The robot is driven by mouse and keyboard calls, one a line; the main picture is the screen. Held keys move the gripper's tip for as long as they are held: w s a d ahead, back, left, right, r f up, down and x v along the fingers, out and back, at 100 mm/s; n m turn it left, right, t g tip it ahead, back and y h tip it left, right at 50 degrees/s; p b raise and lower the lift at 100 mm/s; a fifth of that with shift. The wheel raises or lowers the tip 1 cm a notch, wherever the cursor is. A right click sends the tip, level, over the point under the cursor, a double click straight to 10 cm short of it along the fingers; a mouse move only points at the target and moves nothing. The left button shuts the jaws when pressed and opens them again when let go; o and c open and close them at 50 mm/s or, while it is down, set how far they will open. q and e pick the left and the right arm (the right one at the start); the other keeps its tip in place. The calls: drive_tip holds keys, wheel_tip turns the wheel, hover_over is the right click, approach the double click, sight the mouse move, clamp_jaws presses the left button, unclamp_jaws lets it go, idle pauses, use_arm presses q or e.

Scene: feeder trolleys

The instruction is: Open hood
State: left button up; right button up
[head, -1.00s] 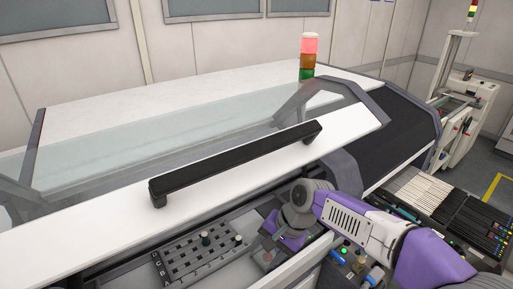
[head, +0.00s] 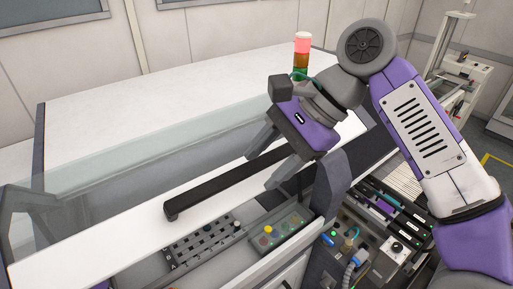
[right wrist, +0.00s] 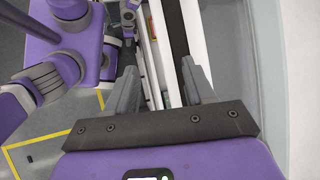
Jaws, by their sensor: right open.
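The hood (head: 120,233) is a white-framed cover with a clear pane (head: 130,160), and it looks down over the machine. Its long black handle (head: 215,192) runs along the front white strip. My right gripper (head: 275,157) is open at the right part of the handle, one finger on each side in the head view. The right part of the handle is hidden behind the gripper. In the right wrist view the open fingers (right wrist: 160,88) point toward the black handle (right wrist: 177,28). I cannot tell whether they touch it. My left gripper is not in view.
A signal tower (head: 301,57) with a red top stands behind the gripper. Below the hood's front edge are a grey tray with holes (head: 205,243) and a button panel (head: 283,235). Feeders (head: 395,210) sit at the right. Another machine (head: 460,75) stands at the back right.

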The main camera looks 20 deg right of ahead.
sight(250, 168)
drive_tip(key=shift+n+t+h, duration=0.4)
drive_tip(key=shift+t+h, duration=0.1)
drive_tip(key=shift+t, duration=0.4)
drive_tip(key=w+f+b, duration=0.1)
drive_tip(key=w+f, duration=0.1)
drive_tip(key=w+a+f+b, duration=0.1)
drive_tip(key=w, duration=0.1)
drive_tip(key=shift+w+f, duration=0.1)
drive_tip(key=shift+f, duration=0.3)
clamp_jaws()
